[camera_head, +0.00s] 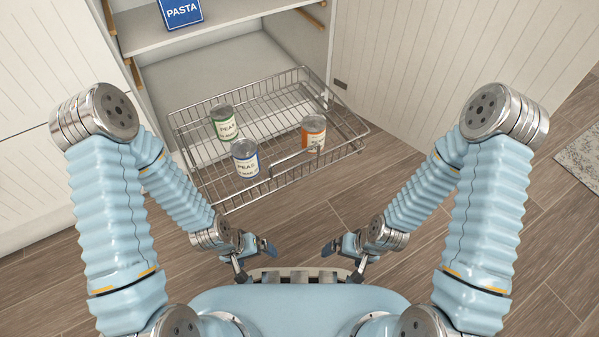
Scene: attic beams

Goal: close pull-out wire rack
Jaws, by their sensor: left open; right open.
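The wire rack (292,182) is pulled out of the lower part of a white cabinet, over the wooden floor. It holds a green-labelled can (224,123), a blue-labelled can (245,160) and an orange-labelled can (313,132), all upright. A raised wire handle shows at the rack's front. My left gripper (254,259) is open and empty, in front of the rack and apart from it. My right gripper (341,257) is open and empty, also in front of the rack and apart from it.
A shelf (215,28) above the rack holds a blue pasta box (181,11). An open white panelled door (420,70) stands to the right of the rack. Wooden floor (335,205) lies clear between the rack and my grippers. A rug (582,165) lies at the far right.

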